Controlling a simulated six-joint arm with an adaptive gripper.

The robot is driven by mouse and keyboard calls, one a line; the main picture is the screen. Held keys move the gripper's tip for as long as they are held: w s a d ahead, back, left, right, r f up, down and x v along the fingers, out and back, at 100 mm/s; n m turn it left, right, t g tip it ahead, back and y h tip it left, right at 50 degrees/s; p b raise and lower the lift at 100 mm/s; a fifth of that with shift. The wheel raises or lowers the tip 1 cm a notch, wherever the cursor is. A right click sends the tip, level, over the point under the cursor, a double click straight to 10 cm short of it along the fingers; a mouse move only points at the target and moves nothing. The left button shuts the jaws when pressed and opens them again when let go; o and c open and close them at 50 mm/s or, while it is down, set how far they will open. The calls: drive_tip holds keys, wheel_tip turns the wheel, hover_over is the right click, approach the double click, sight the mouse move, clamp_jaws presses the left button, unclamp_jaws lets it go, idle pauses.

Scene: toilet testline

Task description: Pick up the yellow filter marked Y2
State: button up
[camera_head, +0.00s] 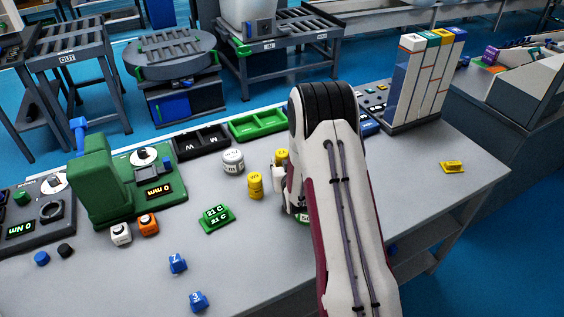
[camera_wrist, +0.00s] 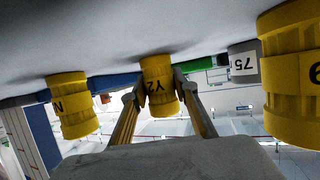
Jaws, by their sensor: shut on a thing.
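The yellow filter marked Y2 (camera_wrist: 158,82) is between my two fingers in the wrist view, its marking upside down. My gripper (camera_wrist: 160,98) is shut on it, one finger on each side. The filter's base appears to meet the grey table surface, with no clear gap. In the head view, my arm hides most of the gripper and its fingertips. Two yellow cylinders show there, one (camera_head: 255,185) in the open and one (camera_head: 281,157) partly hidden beside my arm; their markings are too small to tell.
In the wrist view, one yellow cylinder (camera_wrist: 72,106) stands at left and a larger-looking one (camera_wrist: 288,78) at right. A grey weight marked 75 (camera_wrist: 243,64) is behind. The table's front right is mostly clear, with a yellow piece (camera_head: 453,167).

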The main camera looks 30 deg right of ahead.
drive_tip(key=shift+r, duration=0.15)
drive_tip(key=shift+r, duration=4.9)
